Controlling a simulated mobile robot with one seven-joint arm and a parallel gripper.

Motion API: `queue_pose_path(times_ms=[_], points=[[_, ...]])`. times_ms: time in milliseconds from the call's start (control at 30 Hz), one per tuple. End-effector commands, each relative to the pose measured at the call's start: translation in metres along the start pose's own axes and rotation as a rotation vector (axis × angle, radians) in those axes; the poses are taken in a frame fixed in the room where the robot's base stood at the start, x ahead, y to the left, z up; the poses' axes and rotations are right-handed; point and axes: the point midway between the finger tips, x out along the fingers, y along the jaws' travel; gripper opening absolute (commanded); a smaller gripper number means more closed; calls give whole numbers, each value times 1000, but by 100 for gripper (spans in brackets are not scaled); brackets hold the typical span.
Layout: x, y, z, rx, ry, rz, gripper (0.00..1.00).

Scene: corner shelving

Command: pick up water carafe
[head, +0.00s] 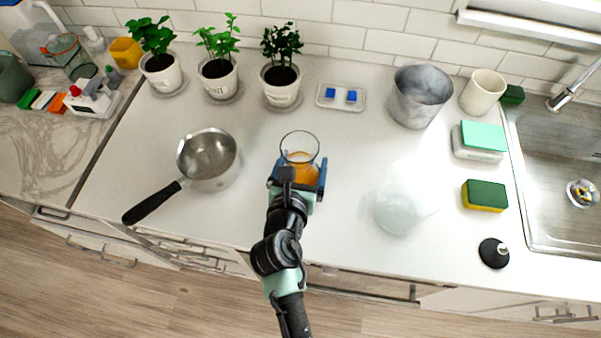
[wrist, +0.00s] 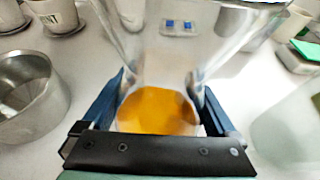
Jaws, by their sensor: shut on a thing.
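The carafe (head: 299,147) is a clear glass vessel with orange at its bottom, upright in the middle of the white counter. My gripper (head: 297,178) has its blue fingers on either side of the glass and is shut on it. In the wrist view the carafe (wrist: 158,108) stands between the two fingers, its orange base just beyond the black palm bar. I cannot tell whether its base touches the counter.
A metal saucepan (head: 209,158) stands to the left. A pale translucent vessel (head: 404,207) stands to the right. Potted plants (head: 282,84), a tray with blue cubes (head: 341,97) and a grey pot (head: 419,96) line the back. A sink (head: 555,150) is at far right.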

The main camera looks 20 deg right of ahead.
Motion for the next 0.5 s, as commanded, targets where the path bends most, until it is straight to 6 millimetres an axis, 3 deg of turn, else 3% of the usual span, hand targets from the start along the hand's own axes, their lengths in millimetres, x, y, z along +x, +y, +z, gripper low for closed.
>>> queue_pose_path(times_ms=[500], points=[[-7, 1, 21, 2, -10, 3, 0]])
